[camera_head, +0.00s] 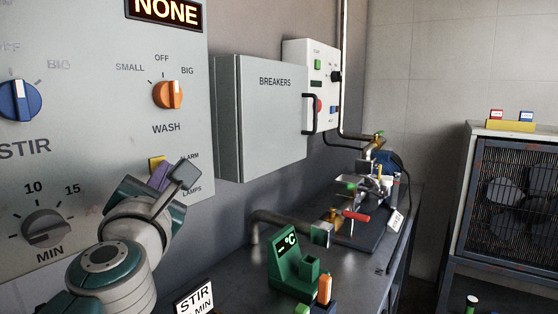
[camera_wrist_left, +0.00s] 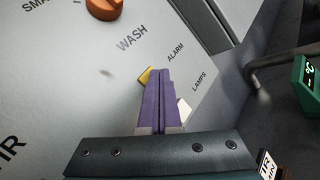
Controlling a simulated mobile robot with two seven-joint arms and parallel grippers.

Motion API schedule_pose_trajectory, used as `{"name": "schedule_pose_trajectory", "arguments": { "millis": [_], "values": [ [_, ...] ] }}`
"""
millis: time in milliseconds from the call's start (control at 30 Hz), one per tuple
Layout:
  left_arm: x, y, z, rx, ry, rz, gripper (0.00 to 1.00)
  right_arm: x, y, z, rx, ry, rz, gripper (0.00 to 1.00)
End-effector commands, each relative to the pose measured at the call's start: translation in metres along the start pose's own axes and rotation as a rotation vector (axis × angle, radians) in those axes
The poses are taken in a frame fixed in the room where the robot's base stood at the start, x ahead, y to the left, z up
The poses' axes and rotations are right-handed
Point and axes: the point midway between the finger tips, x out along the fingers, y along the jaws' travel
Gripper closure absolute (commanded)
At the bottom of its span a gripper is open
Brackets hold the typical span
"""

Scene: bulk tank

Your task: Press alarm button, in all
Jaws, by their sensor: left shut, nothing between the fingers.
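The alarm button is a yellow piece (camera_head: 157,161) on the grey control panel (camera_head: 100,110), beside the word ALARM and below the WASH knob. It also shows in the left wrist view (camera_wrist_left: 146,74), partly hidden behind the purple fingers. My left gripper (camera_head: 161,174) is shut and empty, with its purple fingertips right at the yellow button. In the left wrist view its fingertips (camera_wrist_left: 161,73) overlap the button's edge; I cannot tell whether they touch it. A white piece (camera_wrist_left: 184,109) near the LAMPS label shows beside the fingers. My right gripper is not in view.
An orange WASH knob (camera_head: 168,95) and a blue STIR knob (camera_head: 18,101) sit on the panel. The grey BREAKERS box (camera_head: 270,115) stands out from the wall to the right. A green thermometer unit (camera_head: 292,265) and pipes stand on the bench below.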

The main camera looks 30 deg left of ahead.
Motion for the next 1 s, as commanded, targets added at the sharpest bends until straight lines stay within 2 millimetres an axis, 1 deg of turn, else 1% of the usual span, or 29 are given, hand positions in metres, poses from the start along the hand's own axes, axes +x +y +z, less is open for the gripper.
{"name": "schedule_pose_trajectory", "arguments": {
  "millis": [400,800,1000],
  "values": [
    [0.001,0.001,-0.001,0.0,0.002,0.001,1.0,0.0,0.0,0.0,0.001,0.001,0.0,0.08],
    [-0.011,-0.007,0.007,-0.001,0.002,0.0,1.0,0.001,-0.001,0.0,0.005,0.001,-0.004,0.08],
    [-0.011,-0.008,0.007,0.0,0.001,0.001,1.0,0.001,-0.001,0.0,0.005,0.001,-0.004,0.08]
  ]
}}
